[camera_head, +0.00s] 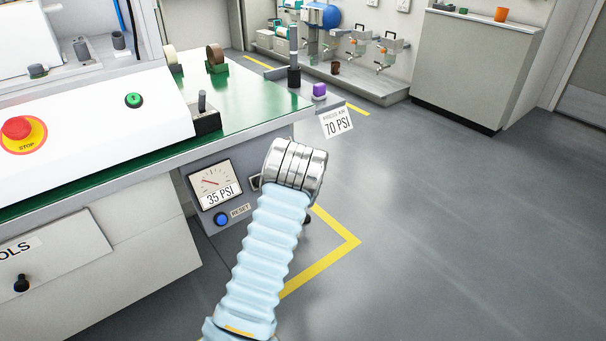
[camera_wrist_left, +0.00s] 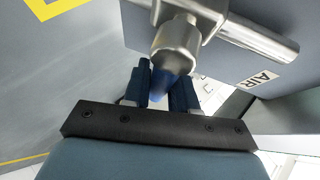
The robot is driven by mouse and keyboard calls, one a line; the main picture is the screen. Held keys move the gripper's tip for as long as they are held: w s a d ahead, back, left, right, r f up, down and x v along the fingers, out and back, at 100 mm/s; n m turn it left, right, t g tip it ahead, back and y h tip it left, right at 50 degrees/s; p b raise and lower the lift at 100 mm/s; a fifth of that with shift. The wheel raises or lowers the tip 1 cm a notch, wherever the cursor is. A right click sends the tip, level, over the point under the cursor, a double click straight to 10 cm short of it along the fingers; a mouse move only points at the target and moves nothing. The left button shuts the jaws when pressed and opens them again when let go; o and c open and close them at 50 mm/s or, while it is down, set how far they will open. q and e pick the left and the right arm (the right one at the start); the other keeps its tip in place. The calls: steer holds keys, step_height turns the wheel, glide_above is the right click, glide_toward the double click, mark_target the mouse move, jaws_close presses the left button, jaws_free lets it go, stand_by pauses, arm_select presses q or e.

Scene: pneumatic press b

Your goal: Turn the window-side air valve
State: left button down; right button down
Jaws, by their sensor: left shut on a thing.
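In the left wrist view, my left gripper (camera_wrist_left: 160,86) has its two dark blue fingers on either side of a blue valve handle (camera_wrist_left: 158,88), shut on it. The handle sits at the end of a silver valve body (camera_wrist_left: 176,46) on a metal pipe. An "AIR" label (camera_wrist_left: 262,79) is on the grey panel beside it. In the head view, an arm of mine with a pale blue ribbed sleeve and silver wrist reaches toward the bench front; its gripper and the valve are hidden behind it. My right gripper is in neither view.
In the head view, a gauge (camera_head: 215,186) reads 35 PSI above a blue reset button (camera_head: 221,219). A "70 PSI" tag (camera_head: 337,123) hangs at the bench corner. A red stop button (camera_head: 18,128) is at left. Open grey floor (camera_head: 450,220) lies to the right.

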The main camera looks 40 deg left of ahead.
arm_select(q)
steer(key=c, duration=1)
jaws_free()
steer(key=v, duration=1.3)
steer(key=shift+s+d+r, duration=0.2)
steer(key=shift+s, duration=0.05)
